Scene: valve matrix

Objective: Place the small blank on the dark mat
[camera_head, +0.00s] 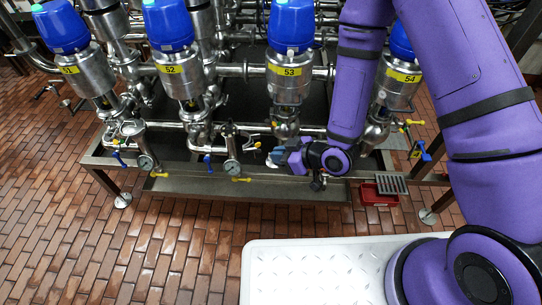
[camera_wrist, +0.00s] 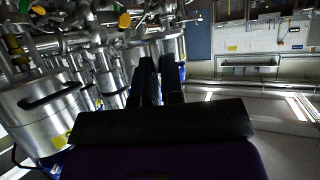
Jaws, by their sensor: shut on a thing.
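My gripper (camera_head: 279,156) reaches leftward in front of valve 53, over the front of the metal stand. In the wrist view its two dark fingers (camera_wrist: 158,68) stand close together with a narrow gap. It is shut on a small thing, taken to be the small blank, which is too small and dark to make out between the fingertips. I cannot pick out the dark mat with certainty in either view.
Steel valves with blue caps, numbered 51 (camera_head: 69,70) to 54 (camera_head: 402,77), stand behind my gripper. Gauges (camera_head: 145,162) and yellow-handled taps line the front pipe. A red bin (camera_head: 379,196) sits at the right beside a slotted grate (camera_head: 391,184). Brick floor (camera_head: 130,240) is clear.

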